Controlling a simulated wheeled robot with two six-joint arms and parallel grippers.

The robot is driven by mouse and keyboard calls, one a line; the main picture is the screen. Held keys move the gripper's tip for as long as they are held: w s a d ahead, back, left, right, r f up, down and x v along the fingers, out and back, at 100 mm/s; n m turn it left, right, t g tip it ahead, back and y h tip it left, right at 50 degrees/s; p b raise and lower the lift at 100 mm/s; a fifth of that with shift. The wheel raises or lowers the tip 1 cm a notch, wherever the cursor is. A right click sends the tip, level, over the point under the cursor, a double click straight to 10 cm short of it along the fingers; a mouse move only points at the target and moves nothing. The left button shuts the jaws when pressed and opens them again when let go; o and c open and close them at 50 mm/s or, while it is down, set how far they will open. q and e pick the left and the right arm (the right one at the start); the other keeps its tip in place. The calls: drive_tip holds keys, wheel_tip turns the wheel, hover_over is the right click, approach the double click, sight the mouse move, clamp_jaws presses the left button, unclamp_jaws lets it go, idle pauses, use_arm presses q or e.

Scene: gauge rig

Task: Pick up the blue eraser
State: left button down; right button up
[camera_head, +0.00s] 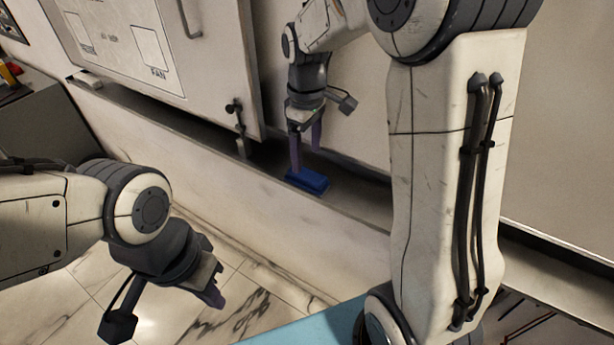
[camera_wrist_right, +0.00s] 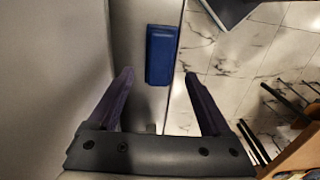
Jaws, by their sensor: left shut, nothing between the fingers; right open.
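The blue eraser (camera_head: 307,181) lies on a narrow grey ledge below the white wall panels in the head view. It also shows in the right wrist view (camera_wrist_right: 161,55), ahead of the fingertips and between their lines. My right gripper (camera_head: 306,158) is open, its purple fingers pointing down just above the eraser. In the right wrist view my right gripper (camera_wrist_right: 157,75) has nothing between its fingers. Whether a finger touches the eraser cannot be told. My left gripper (camera_head: 218,299) is shut and empty, low on the left above the marble floor, away from the eraser.
The ledge (camera_head: 360,198) runs along the wall, with a low pale front face. A white panel (camera_head: 140,50) with a handle and a dark latch (camera_head: 237,125) stands left of the eraser. A light blue surface (camera_head: 310,328) is at the bottom. Marble floor (camera_head: 245,300) lies open below.

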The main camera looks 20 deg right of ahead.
sight(307, 173)
drive_tip(key=shift+f, duration=0.35)
wheel_tip(307, 173, down, 4)
drive_tip(key=shift+r+p, duration=0.15)
drive_tip(key=shift+p, duration=0.75)
drive_tip(key=shift+f, duration=0.45)
drive_tip(key=shift+c, duration=0.3)
clamp_jaws()
drive_tip(key=shift+r, duration=0.1)
